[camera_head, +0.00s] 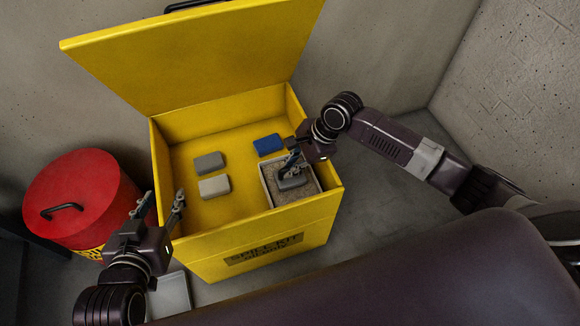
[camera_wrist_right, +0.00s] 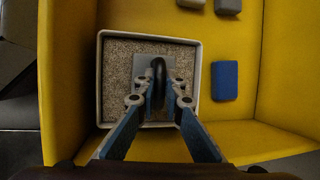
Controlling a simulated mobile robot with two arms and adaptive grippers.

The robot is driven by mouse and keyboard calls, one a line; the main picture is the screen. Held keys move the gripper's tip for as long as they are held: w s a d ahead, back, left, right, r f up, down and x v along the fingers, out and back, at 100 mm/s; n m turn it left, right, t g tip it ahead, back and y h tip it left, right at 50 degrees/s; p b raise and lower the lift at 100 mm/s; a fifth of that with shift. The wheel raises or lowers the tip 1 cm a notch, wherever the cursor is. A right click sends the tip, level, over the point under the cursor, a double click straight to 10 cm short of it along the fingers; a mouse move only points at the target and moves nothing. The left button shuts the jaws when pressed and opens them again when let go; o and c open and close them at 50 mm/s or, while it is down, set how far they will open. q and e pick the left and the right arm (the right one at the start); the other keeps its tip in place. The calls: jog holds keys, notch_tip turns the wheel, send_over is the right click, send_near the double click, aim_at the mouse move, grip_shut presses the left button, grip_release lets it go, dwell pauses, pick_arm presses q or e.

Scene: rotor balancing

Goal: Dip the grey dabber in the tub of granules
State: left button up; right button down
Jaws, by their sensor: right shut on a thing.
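The tub of granules (camera_head: 266,186) is a pale square tray of speckled brown grains in the front right corner of the yellow box; it also shows in the right wrist view (camera_wrist_right: 101,85). My right gripper (camera_head: 290,172) is over the tub, shut on the dark upright handle of the grey dabber (camera_head: 294,183). In the right wrist view the dabber's grey pad (camera_wrist_right: 144,65) lies flat, at or just above the grains; I cannot tell if it touches them. My left gripper (camera_head: 158,203) is open and empty at the box's left front edge.
The yellow spill kit box (camera_head: 285,245) has its lid (camera_head: 190,55) raised. Inside are a blue block (camera_head: 268,146), a dark grey block (camera_head: 208,162) and a light grey block (camera_head: 214,187). A red drum (camera_head: 85,195) stands at left. Walls are behind and at right.

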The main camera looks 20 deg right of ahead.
pick_arm(q)
jog(key=shift+s+a+f+g+y+p, duration=0.25)
jog(key=shift+s+f+g, duration=0.25)
jog(key=shift+s+f, duration=0.25)
jog(key=shift+s+a+f+g+y+p, duration=0.15)
jog(key=shift+s+a+f+g, duration=0.15)
jog(key=shift+s+f+g, duration=0.35)
dwell(6.6)
